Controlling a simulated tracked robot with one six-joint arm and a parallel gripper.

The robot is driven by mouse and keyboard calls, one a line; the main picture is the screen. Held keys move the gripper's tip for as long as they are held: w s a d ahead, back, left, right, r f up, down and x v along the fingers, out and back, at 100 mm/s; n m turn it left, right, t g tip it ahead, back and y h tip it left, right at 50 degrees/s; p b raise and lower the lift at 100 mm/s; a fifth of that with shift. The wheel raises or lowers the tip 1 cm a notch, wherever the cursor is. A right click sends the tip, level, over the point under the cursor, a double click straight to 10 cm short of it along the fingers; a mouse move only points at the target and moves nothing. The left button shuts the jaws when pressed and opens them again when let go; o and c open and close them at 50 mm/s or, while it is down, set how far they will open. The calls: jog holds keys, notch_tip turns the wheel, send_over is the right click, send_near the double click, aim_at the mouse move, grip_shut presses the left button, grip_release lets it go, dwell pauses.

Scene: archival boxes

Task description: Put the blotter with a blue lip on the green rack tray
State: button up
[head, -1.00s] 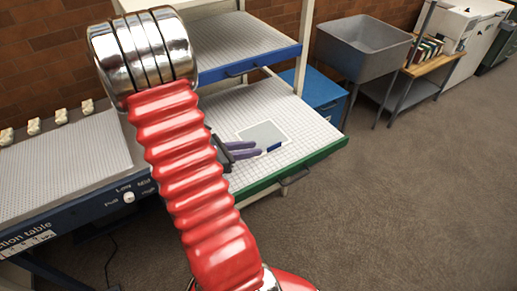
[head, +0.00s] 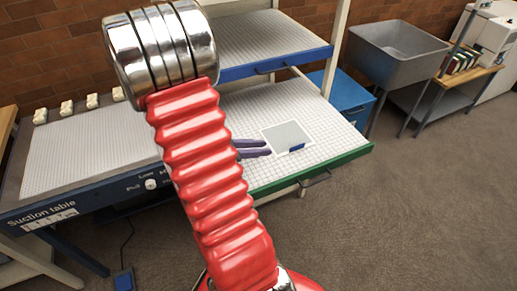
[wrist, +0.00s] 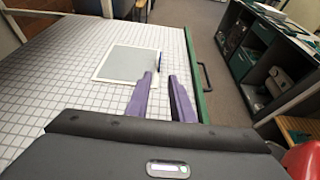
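The blotter (head: 287,134), a grey sheet with a white border and a blue lip (head: 297,147), lies flat on the gridded top of the green-fronted rack tray (head: 335,160). In the wrist view the blotter (wrist: 122,63) lies beyond my fingers, its lip on the right edge. My gripper (head: 268,148) has purple fingers and is a little left of the lip in the head view. In the wrist view my gripper (wrist: 161,74) shows a gap between its fingertips, with nothing held. My arm hides part of the tray.
A blue-fronted tray (head: 275,65) sits above the green one. The suction table (head: 85,150) stands left, with several pale blocks at its back. A grey sink (head: 395,60) and a blue box (head: 350,100) stand right. The right floor is clear.

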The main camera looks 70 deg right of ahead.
dwell(0.3)
jog(key=shift+w+a+r+m, duration=0.2)
jog(key=shift+a+r+m, duration=0.1)
jog(key=shift+a, duration=0.1)
jog(key=w+a+r+m+t+y, duration=0.3)
jog(key=a+r+t, duration=0.2)
jog(key=a, duration=0.8)
jog(key=w+a+r+m+t+y, duration=0.3)
jog(key=w+a+r+t, duration=0.1)
jog(key=a, duration=0.9)
jog(key=w+a+r+m+t+y, duration=0.3)
jog(key=w+a+r+t+y, duration=0.1)
jog(key=a, duration=0.9)
notch_tip(320, 180, up, 3)
jog(key=shift+w+f+t, duration=0.15)
jog(key=shift+f+t, duration=0.05)
jog(key=shift+t, duration=0.6)
jog(key=shift+d, duration=0.1)
